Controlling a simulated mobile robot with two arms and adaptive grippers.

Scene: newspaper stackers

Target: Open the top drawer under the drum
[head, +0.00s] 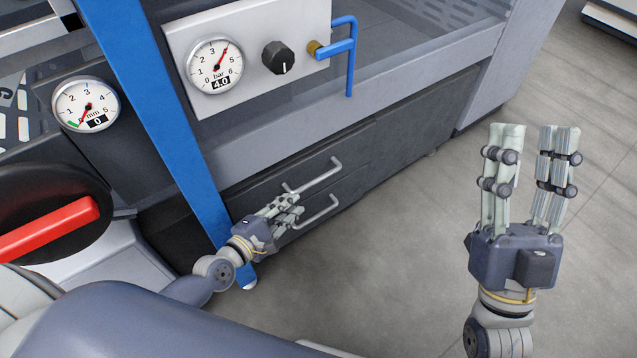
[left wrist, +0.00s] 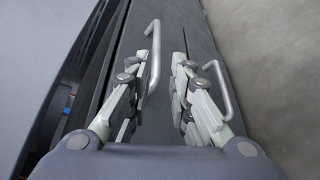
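The dark drawer unit (head: 350,165) under the machine bed carries two pale bar handles. The upper handle (head: 313,176) and lower handle (head: 322,211) also show in the left wrist view, the upper one (left wrist: 156,52) near the middle and the lower one (left wrist: 224,88) at right. My left gripper (head: 290,205) is at the drawer fronts. Its fingers (left wrist: 158,95) are apart, with the near end of the upper handle between them, close to the left finger. Contact cannot be told. A dark gap (left wrist: 72,100) shows along the upper drawer's edge. My right gripper (head: 530,135) is open and empty.
A blue post (head: 165,130) stands just left of my left gripper. Above are a pressure gauge (head: 214,66) reading 4.0, a black knob (head: 278,57) and a blue lever (head: 350,50). The grey floor (head: 400,260) in front of the drawers is clear.

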